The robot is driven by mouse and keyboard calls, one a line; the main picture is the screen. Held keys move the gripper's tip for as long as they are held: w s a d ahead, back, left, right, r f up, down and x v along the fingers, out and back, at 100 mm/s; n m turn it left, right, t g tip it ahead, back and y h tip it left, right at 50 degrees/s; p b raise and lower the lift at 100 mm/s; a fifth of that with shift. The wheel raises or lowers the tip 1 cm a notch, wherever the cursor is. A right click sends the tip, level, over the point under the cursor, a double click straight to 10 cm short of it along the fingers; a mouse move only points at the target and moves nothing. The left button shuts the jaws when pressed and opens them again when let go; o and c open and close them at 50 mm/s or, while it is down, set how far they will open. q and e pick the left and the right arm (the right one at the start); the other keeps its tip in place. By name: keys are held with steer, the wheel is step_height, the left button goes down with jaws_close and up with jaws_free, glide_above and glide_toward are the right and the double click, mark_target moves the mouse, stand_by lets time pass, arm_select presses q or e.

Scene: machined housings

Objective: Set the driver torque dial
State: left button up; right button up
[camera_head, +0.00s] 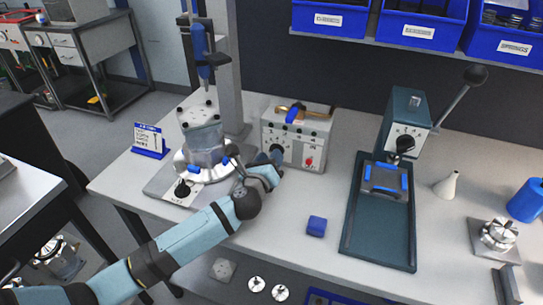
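A light grey control box (297,138) stands at the back of the bench, with a dark dial on the left of its front face and a red button (309,162) at the lower right. My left gripper (276,156) is at the box's front, right at the dial, and covers part of it. Its fingers are too small and hidden to tell whether they are open, shut or touching the dial. A blue and black driver (205,60) hangs upright above a machined housing (203,130) on a round fixture. My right gripper is out of view.
The fixture base (178,187) with a black knob lies close beside my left forearm. A blue block (317,226) lies on the bench (285,240). A lever press (405,120) on a dark green base stands to the right. Blue bins (331,18) hang above. The front middle of the bench is mostly clear.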

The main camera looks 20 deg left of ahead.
arm_select(q)
steer(key=shift+w, duration=0.75)
jaws_close()
